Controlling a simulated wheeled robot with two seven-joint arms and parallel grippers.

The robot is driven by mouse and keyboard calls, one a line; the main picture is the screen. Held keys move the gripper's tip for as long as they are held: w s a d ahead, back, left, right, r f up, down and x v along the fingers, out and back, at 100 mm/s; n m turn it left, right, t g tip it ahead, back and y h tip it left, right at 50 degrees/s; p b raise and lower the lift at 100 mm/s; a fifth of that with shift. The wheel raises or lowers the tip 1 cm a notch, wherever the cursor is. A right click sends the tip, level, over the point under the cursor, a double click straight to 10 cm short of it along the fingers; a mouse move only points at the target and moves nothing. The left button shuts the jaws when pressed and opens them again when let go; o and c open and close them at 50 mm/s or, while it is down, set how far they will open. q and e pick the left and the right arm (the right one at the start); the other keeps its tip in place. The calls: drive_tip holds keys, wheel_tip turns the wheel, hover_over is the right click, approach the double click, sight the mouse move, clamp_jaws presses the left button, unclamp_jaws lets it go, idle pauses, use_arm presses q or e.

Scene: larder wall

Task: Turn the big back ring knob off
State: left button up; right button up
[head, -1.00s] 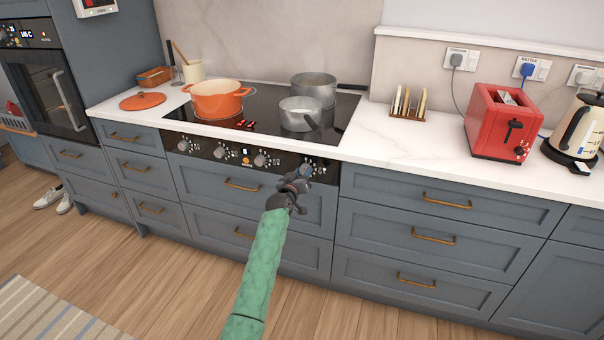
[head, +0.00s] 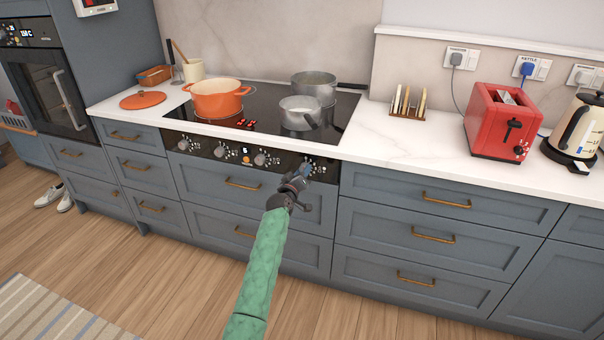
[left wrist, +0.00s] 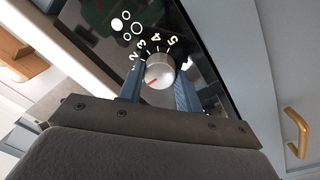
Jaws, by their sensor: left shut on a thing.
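My left gripper (head: 303,173) reaches the rightmost knob on the black control panel under the hob. In the left wrist view that knob (left wrist: 160,71) is silver and round, and sits between my two blue-grey fingers. The gripper is shut on it. A red line on its face points to the lower left there, and white numbers ring its upper side. White circle symbols (left wrist: 127,26) are printed beside it. In the head view my gripper partly covers this knob. My right gripper is not in view.
Three other knobs sit to the left: the far left (head: 184,145), the second (head: 220,152) and the third (head: 261,158). An orange pot (head: 217,103), a front saucepan (head: 299,115) and a back pan (head: 313,87) stand on the hob (head: 262,108). Closed drawers lie below.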

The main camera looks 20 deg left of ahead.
use_arm(q)
drive_tip(key=o, duration=1)
drive_tip(key=s, duration=0.5)
drive_tip(key=s+b, duration=0.1)
drive_tip(key=s, duration=0.1)
drive_tip(key=shift+s+a+f, duration=0.15)
drive_tip(key=shift+s+a, duration=0.15)
drive_tip(key=shift+s, duration=0.1)
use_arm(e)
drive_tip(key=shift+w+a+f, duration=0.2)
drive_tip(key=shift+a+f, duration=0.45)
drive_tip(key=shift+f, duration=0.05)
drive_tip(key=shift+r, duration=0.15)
